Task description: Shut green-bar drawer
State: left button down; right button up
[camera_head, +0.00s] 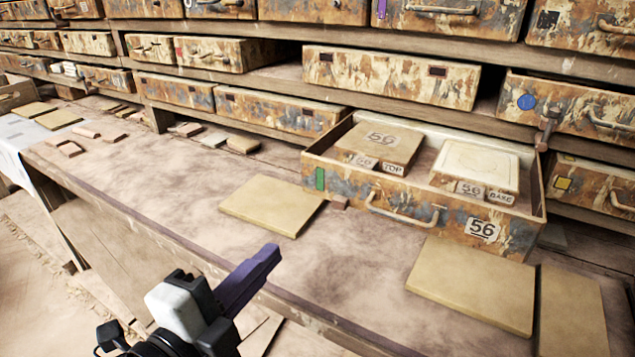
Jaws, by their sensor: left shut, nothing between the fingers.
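The green-bar drawer (345,201) stands pulled out over the bench at the right of the head view. Its rusty front carries a green bar (320,179) at the left, a bent metal handle (400,212) in the middle and the label 56 at the right. Inside lie a block marked TOP (381,143) and a pale block marked BASE (476,165). My left gripper (268,256) is shut and empty. It shows in front of the bench's near edge, lower left of the drawer and apart from it. My right gripper is not in view.
Flat tan tiles lie on the bench (170,190), one left of the drawer (272,205) and one in front of it (473,284). Other drawers (390,77) fill the rack behind. A blue-dot drawer (570,105) is at the right. The bench's middle left is clear.

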pick_arm(q)
notch_tip(320, 180, up, 4)
jog(key=s+m, duration=0.1)
jog(key=m, duration=0.2)
jog(key=b, duration=0.2)
send_near(327, 178)
jog(key=shift+h, duration=0.4)
jog(key=x, duration=0.5)
jog(key=shift+w+f, duration=0.15)
jog(key=shift+f, duration=0.05)
jog(key=shift+w+d, duration=0.3)
jog(key=shift+w, duration=0.2)
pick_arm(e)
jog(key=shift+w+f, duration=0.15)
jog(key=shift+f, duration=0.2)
